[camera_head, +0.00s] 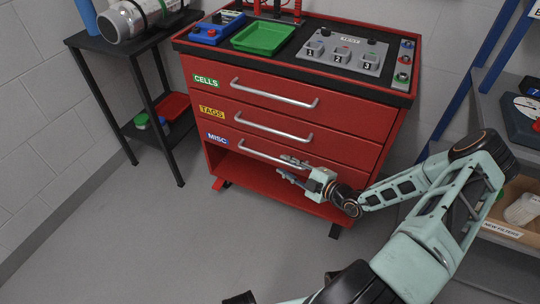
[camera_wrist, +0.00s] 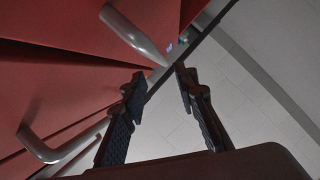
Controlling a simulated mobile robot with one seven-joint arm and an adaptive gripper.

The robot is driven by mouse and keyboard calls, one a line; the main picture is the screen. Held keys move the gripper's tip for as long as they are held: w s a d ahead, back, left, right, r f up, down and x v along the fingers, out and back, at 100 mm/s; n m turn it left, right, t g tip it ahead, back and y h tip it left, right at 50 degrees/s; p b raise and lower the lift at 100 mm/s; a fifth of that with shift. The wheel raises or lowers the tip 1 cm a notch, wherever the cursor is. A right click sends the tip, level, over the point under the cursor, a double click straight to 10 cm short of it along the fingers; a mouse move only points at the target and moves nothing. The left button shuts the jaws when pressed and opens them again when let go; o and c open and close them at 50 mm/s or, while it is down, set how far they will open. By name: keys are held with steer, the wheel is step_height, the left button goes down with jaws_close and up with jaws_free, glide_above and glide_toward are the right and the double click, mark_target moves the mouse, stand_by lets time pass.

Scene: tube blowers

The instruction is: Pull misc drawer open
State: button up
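The misc drawer (camera_head: 228,149) is the lowest in the red cabinet, marked by a blue MISC label (camera_head: 216,139). It looks shut. Its silver bar handle (camera_head: 256,154) runs along the front; its right end is partly hidden by my gripper. My gripper (camera_head: 281,165) is at the right part of this handle, with its fingers pointing left. In the wrist view my gripper (camera_wrist: 160,74) has its two fingers apart with nothing seen held between them. A silver handle (camera_wrist: 135,35) lies just beyond the fingertips there; I cannot tell whether they touch it.
Above are the CELLS drawer (camera_head: 248,84) and the TAGS drawer (camera_head: 255,114), both shut, with similar handles. A dark side table (camera_head: 130,48) stands left. A shelf with a cardboard box (camera_head: 500,229) is right. The grey floor (camera_head: 180,240) before the cabinet is clear.

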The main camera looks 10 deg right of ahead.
mark_target(271, 158)
steer(key=b+x, duration=0.2)
steer(key=x, duration=0.7)
steer(key=shift+f, duration=0.15)
steer(key=shift+c, duration=0.3)
jaws_close()
